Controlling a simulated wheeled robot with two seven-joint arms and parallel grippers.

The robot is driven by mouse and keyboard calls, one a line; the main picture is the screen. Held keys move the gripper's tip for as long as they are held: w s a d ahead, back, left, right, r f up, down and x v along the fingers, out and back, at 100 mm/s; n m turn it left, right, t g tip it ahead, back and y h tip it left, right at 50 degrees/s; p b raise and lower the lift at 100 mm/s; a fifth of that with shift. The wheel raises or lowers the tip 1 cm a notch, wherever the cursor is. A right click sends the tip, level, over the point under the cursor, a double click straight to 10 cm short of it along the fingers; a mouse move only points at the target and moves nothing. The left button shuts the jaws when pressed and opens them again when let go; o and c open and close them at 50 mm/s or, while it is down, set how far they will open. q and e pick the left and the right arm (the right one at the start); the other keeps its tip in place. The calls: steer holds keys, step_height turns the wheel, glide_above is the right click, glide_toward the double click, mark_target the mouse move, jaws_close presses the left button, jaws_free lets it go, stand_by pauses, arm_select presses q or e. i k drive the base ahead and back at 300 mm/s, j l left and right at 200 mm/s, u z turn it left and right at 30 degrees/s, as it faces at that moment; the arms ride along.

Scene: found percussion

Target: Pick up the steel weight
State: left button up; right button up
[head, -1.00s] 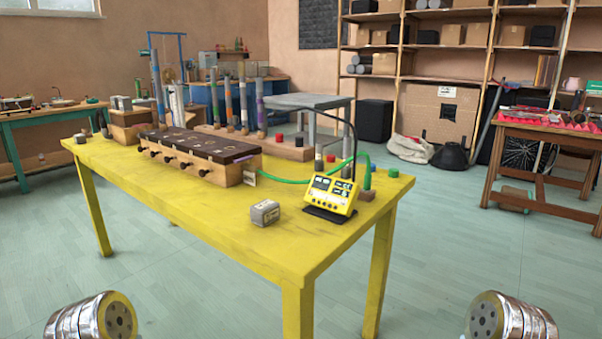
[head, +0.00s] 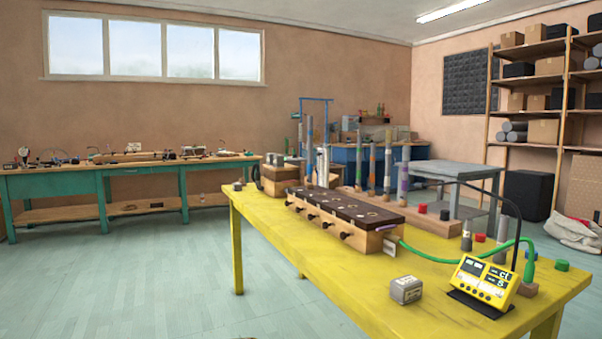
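A small grey metal-looking block (head: 406,290) with rounded edges and a pale marking lies on the near part of the yellow table (head: 345,290). It looks like the steel weight, though I cannot read the marking. It stands left of a yellow meter box (head: 484,283), with a gap between them. Other small grey pieces (head: 238,186) sit at the table's far left corner. Neither of my grippers shows in the head view.
A long wooden box with a dark top (head: 345,212) and knobs sits mid-table. Upright tubes (head: 388,168) stand behind it. A green cable (head: 430,257) runs behind the block towards the right. Bare yellow tabletop surrounds the block. Open floor (head: 130,280) lies at left.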

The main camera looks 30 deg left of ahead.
mark_target(278, 160)
steer(key=k+j+u, duration=0.15)
steer(key=k+u, duration=0.3)
steer(key=k, duration=0.2)
steer(key=i+j+u, duration=0.15)
steer(key=u, duration=0.35)
steer(key=i+u, duration=0.25)
steer(key=u, duration=0.25)
steer(key=i+u, duration=0.25)
steer(key=u, duration=0.25)
steer(key=i+l, duration=0.15)
steer(key=i, duration=0.5)
steer(key=i+l, duration=0.15)
steer(key=i, duration=0.5)
steer(key=i+l, duration=0.15)
steer(key=i, duration=0.5)
steer(key=i+l, duration=0.15)
steer(key=i, duration=0.5)
steer(key=i+j+z, duration=0.1)
steer(key=i, duration=2.4)
steer(key=i+z, duration=0.1)
steer(key=z, duration=0.8)
steer(key=i+j+z, duration=0.15)
steer(key=z, duration=0.3)
steer(key=j+z, duration=0.15)
steer(key=z, duration=0.3)
steer(key=i+j+z, duration=0.1)
steer(key=z, duration=0.35)
